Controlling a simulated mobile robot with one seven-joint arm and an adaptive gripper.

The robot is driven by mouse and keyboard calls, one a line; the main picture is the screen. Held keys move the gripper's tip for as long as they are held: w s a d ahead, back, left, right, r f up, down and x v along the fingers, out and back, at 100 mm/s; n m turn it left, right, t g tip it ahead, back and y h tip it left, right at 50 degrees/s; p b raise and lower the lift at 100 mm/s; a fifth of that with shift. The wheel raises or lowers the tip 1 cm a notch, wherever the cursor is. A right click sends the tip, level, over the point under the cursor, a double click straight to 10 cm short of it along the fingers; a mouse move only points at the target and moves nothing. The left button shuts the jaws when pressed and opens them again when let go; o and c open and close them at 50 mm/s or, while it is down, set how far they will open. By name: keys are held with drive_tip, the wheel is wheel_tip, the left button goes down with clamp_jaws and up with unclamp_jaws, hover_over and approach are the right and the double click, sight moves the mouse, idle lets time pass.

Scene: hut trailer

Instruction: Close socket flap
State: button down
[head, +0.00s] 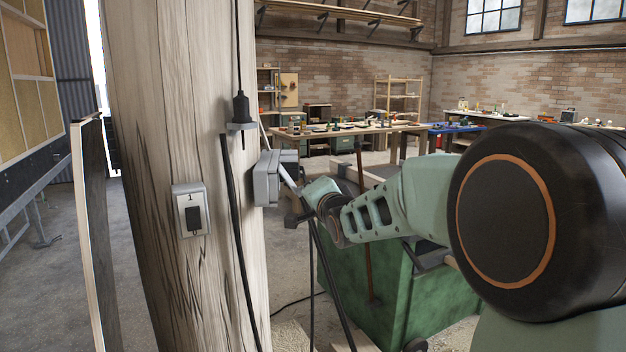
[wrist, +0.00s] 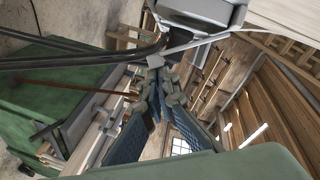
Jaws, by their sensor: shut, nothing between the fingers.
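The grey socket box (head: 267,178) is fixed to the right side of the wooden post (head: 180,120) in the head view. Its front faces away from this camera, so I cannot tell how far its flap stands open. In the wrist view the box (wrist: 205,10) shows at the top edge, above my fingertips. My gripper (wrist: 158,64) is shut and empty, its tips close below the box. I cannot tell whether they touch it. In the head view my arm reaches in from the right to the box, and the fingers are mostly hidden.
A black plug (head: 240,108) hangs on a cable at the post, with dark cables running down. A switch (head: 190,212) sits on the post's front. A green bin (head: 410,295) stands below my arm. Workbenches (head: 345,131) stand far behind.

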drive_tip(key=a+f+m+b, duration=0.1)
drive_tip(key=m, duration=0.1)
drive_tip(key=a+f+m+t+b, duration=0.1)
drive_tip(key=m+b, duration=0.1)
drive_tip(key=a+f+m+b, duration=0.1)
drive_tip(key=a+m, duration=0.1)
drive_tip(key=shift+y, duration=0.4)
idle(0.5)
